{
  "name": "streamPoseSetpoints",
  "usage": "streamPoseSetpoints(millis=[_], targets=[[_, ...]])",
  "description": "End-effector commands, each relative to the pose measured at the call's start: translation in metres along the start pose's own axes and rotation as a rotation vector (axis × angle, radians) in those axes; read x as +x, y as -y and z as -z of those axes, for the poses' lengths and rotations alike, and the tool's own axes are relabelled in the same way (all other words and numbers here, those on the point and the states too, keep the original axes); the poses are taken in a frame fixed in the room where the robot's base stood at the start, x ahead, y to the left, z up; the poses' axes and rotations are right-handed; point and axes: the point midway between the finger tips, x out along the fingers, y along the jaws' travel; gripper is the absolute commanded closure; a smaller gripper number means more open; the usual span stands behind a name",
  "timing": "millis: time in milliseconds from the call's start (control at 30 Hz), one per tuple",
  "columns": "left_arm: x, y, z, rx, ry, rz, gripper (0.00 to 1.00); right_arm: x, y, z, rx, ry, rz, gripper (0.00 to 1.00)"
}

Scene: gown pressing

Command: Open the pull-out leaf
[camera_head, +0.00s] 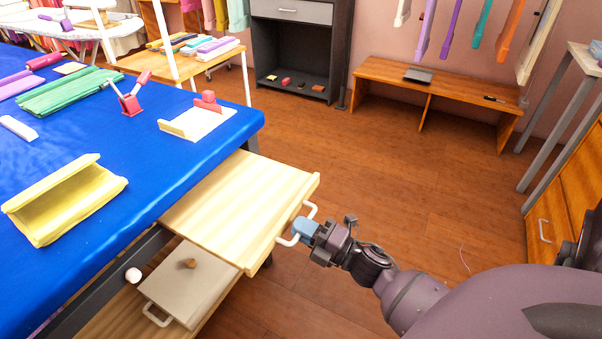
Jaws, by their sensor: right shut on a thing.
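The pull-out leaf (240,204) is a pale wooden board under the blue-covered table. It sticks out well past the table's edge toward the right. A white handle (312,209) is fixed on its front edge. My right gripper (301,230) is shut on this handle, and its blue fingertips cover part of it. My right arm reaches in from the lower right. My left gripper is not in view.
The table (203,146) carries a yellow folded piece (64,200), green cloth (70,92) and a red clamp (129,101). Below the leaf is a lower board (185,281) with a knob and handle. A wooden bench (440,86) stands at the back. The floor (400,170) between is clear.

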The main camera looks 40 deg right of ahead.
Motion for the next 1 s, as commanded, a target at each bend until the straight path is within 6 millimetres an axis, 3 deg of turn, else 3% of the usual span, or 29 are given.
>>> streamPoseSetpoints(millis=[33, 200, 567, 1000], targets=[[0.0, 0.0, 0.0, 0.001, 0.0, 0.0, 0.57, 0.0, 0.0, 0.0, 0.0, 0.0, 0.001, 0.86], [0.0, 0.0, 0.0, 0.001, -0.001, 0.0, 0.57, 0.0, 0.0, 0.0, 0.0, 0.0, 0.001, 0.64], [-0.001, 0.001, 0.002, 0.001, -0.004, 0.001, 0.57, -0.006, 0.0, 0.0, 0.0, 0.001, 0.002, 0.64], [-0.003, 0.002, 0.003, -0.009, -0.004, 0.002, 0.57, -0.078, 0.0, 0.0, 0.001, 0.001, 0.001, 0.64]])
